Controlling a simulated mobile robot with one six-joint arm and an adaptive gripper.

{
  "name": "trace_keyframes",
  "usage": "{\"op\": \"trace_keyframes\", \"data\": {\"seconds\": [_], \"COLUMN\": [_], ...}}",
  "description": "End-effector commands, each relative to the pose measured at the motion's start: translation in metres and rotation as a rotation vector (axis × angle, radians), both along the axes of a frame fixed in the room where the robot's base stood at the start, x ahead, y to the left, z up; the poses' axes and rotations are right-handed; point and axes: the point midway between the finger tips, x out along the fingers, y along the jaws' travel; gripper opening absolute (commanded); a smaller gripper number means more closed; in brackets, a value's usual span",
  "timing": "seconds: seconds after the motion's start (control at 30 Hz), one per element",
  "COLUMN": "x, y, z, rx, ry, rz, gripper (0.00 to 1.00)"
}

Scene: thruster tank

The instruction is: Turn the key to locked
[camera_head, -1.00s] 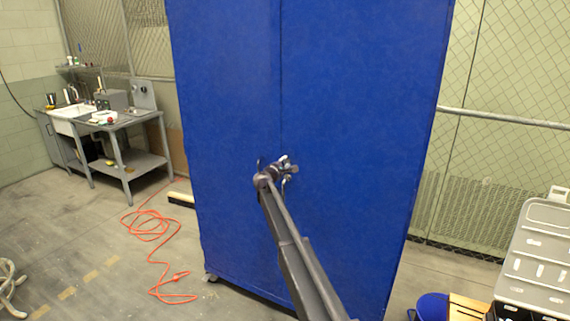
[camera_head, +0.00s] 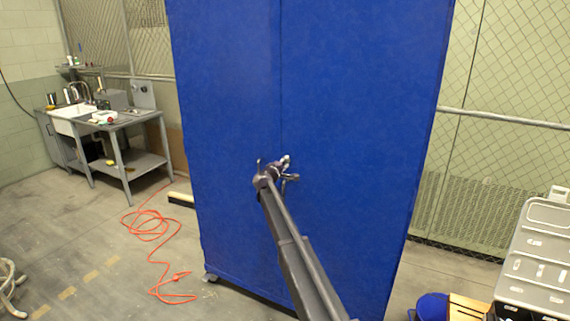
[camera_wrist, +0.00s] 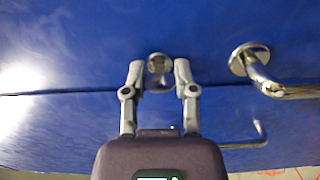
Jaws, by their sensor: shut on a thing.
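The tall blue cabinet (camera_head: 360,110) has two doors with a vertical seam between them. My gripper (camera_head: 283,163) is at the cabinet front, close to the seam. In the wrist view my gripper (camera_wrist: 160,75) has its two fingers on either side of a small metal key (camera_wrist: 159,82) at a round lock (camera_wrist: 159,62), and is shut on the key. The fingers partly hide the key, and its exact angle is hard to tell. A bent metal door handle (camera_wrist: 262,75) is to the right of the fingers in the wrist view.
An orange cord (camera_head: 160,255) lies on the floor left of the cabinet. A sink bench (camera_head: 120,120) stands at the back left. A grey case (camera_head: 540,250) and a blue bucket (camera_head: 432,307) are at the right. A chain-link fence runs behind.

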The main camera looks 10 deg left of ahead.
Motion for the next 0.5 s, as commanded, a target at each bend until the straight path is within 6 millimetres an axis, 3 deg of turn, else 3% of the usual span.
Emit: {"op": "trace_keyframes", "data": {"seconds": [0.07, 0.1, 0.2, 0.5], "x": [0.001, 0.001, 0.001, 0.0004], "y": [0.0005, 0.0005, 0.0003, -0.0001], "z": [0.0003, 0.0003, 0.0002, 0.0001], "rx": [-0.001, -0.001, -0.001, -0.001], "ry": [-0.001, -0.001, -0.001, 0.0], "rz": [0.001, 0.001, 0.001, 0.0], "gripper": [0.0, 0.43, 0.71, 0.71]}}
